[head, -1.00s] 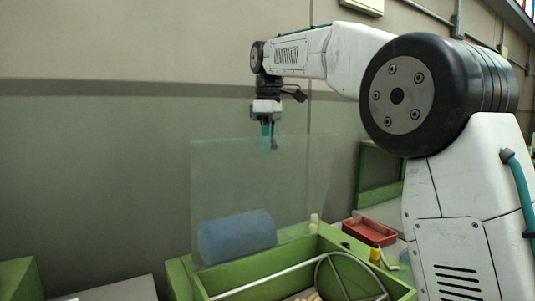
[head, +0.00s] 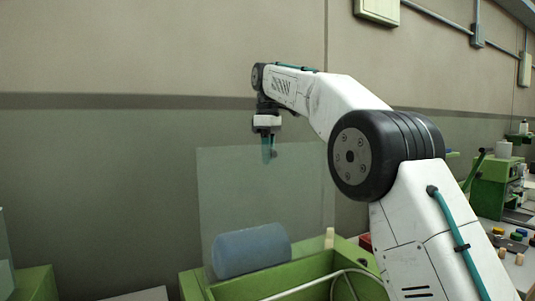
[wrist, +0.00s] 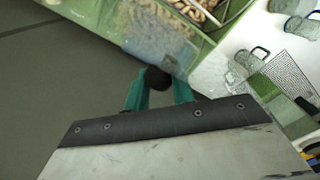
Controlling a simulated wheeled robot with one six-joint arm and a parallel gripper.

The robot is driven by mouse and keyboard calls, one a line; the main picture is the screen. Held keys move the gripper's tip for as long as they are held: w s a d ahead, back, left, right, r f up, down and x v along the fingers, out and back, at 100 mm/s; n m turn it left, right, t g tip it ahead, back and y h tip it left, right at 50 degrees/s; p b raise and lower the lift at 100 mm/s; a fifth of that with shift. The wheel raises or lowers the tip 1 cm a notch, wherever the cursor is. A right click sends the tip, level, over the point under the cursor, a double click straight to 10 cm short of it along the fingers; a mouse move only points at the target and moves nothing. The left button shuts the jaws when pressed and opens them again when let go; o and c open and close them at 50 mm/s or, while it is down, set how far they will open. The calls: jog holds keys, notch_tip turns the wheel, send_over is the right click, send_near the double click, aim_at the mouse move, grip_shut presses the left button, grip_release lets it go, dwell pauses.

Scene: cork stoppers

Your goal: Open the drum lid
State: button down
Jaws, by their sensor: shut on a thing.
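The drum lid appears to be a clear, pale green panel (head: 305,195) standing upright above a green box (head: 315,268) in the head view. A blue cylinder (head: 250,250), perhaps the drum, shows through its lower part. My gripper (head: 269,158) is at the panel's upper edge. In the wrist view, my gripper's teal fingers (wrist: 158,84) are shut around a round black knob (wrist: 157,77). Past the knob lies a see-through surface with cork pieces (wrist: 155,38) visible behind it. How the knob joins the panel is hidden.
A metal hoop or rail (head: 345,275) crosses the box opening. A pale cork (head: 330,237) stands on its rim. A bench with small coloured items (head: 510,240) is at the right.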

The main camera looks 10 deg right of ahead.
jog(key=c, duration=1.5)
grip_release()
jog(key=shift+w+d+f, duration=0.2)
jog(key=shift+d, duration=0.15)
jog(key=o, duration=0.4)
jog(key=shift+d, duration=0.25)
jog(key=shift+a, duration=0.35)
jog(key=shift+r, duration=0.1)
jog(key=shift+r, duration=1.65)
jog(key=shift+s+r, duration=0.1)
jog(key=shift+s, duration=0.1)
jog(key=s+d+r, duration=0.1)
jog(key=s, duration=1.4)
jog(key=shift+s+r, duration=0.2)
jog(key=shift+s, duration=0.15)
jog(key=shift+d, duration=0.1)
